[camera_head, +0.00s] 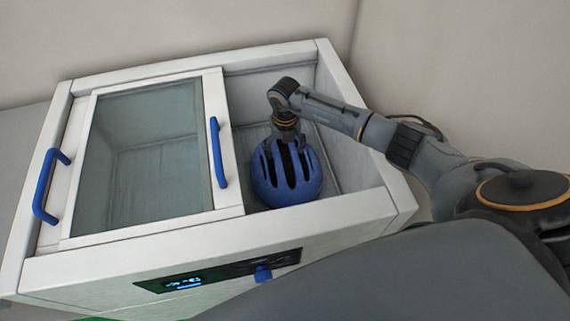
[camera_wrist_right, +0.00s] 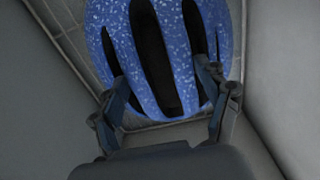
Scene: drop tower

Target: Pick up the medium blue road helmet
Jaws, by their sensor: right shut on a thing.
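The blue road helmet (camera_head: 286,178) is inside the open right part of a white chest, with dark vents running along its shell. My right gripper (camera_head: 287,143) reaches down into the chest from the right and is shut on the helmet's top. In the right wrist view the speckled blue helmet (camera_wrist_right: 165,50) fills the upper middle, with the right gripper's fingers (camera_wrist_right: 162,90) against its shell on both sides. Whether the helmet touches the chest floor I cannot tell. My left gripper is not in view.
The white chest (camera_head: 130,245) has a sliding glass lid (camera_head: 150,150) with blue handles (camera_head: 217,152) over its left part. The open part's walls stand close around the helmet. A dark panel with a lit display (camera_head: 183,283) and a blue knob (camera_head: 263,273) is on the front.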

